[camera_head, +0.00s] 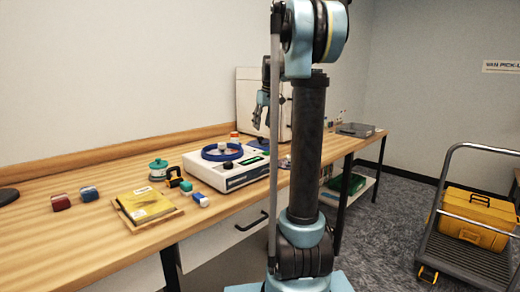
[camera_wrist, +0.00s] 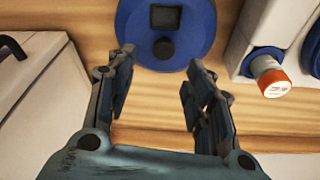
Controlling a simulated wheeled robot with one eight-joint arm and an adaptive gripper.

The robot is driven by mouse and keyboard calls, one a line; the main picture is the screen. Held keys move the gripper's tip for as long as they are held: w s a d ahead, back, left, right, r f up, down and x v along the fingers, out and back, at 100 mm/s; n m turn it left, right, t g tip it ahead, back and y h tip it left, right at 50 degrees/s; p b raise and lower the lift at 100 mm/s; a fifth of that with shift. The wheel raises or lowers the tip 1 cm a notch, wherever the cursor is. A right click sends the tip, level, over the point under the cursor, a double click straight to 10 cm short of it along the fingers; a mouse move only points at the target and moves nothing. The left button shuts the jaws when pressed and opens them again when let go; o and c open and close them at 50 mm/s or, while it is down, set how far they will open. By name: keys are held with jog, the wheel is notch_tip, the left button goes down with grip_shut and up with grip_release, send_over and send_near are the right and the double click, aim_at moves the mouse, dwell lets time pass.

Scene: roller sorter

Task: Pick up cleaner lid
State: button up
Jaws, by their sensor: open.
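A flat, round blue piece with a dark square and a round black knob, which looks like the cleaner lid (camera_wrist: 190,25), lies on the wooden table at the top of the wrist view. Its upper edge is cut off there. I cannot make it out for sure in the head view. My gripper (camera_wrist: 155,85) is open and empty, with bare wood between its fingers. The lid's near edge and knob are just beyond the fingertips, apart from them. In the head view my gripper (camera_head: 262,112) hangs above the table's back, in front of a white case.
A white device with a blue ring (camera_head: 225,178) stands mid-table. A white bottle with an orange end (camera_wrist: 270,76) is right of my gripper. A white box with a black handle (camera_wrist: 35,85) is at left. A yellow book (camera_head: 145,204) and small blocks lie nearer the front.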

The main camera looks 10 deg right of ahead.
aim_at(261, 138)
jog(key=shift+s+x, duration=0.2)
jog(key=shift+x, duration=1.6)
jog(key=shift+s+x, duration=0.25)
jog(key=shift+x, duration=1.6)
jog(key=shift+c, duration=0.3)
grip_shut()
